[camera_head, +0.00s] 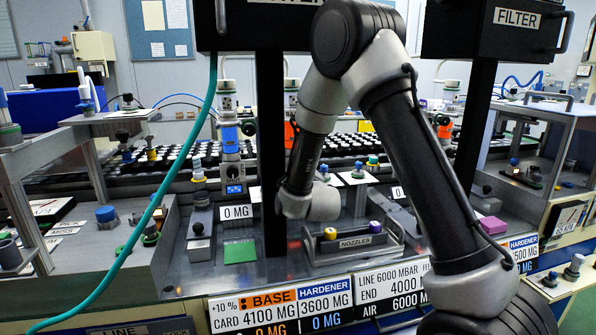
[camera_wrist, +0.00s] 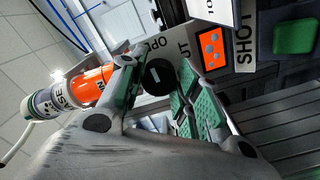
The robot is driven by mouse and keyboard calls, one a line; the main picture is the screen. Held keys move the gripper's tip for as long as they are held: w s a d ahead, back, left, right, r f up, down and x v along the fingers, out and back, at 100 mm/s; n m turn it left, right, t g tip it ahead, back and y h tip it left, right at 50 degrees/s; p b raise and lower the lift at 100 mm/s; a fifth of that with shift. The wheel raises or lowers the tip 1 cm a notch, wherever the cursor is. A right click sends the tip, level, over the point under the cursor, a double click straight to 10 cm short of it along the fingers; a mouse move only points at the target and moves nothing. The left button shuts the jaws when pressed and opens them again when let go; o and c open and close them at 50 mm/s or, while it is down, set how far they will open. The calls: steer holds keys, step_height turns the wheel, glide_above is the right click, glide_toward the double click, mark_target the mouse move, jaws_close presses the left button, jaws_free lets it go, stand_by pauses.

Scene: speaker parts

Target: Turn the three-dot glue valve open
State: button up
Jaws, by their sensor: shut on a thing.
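In the wrist view, the valve's round black knob (camera_wrist: 158,74) with a pale mark sits between the green-padded fingers of my gripper (camera_wrist: 160,82). The fingers are closed on the knob. Beside it on the grey panel is an orange label (camera_wrist: 211,48) with pale blue dots, too small to count surely. Partly covered black lettering stands on either side of the knob. An orange-banded cylinder (camera_wrist: 88,88) lettered "SE" shows at the left. In the head view, my wrist hangs by the black post and the gripper and knob cannot be made out.
A "SHOT" label (camera_wrist: 244,40) and a green pad (camera_wrist: 294,32) lie to the right in the wrist view. In the head view, a black post (camera_head: 271,160) stands close by my arm. A nozzle tray (camera_head: 352,251) sits in front, and a teal hose (camera_head: 150,215) hangs at left.

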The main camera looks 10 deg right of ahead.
stand_by(0.3)
steer(key=o, duration=1)
steer(key=s, duration=1.2)
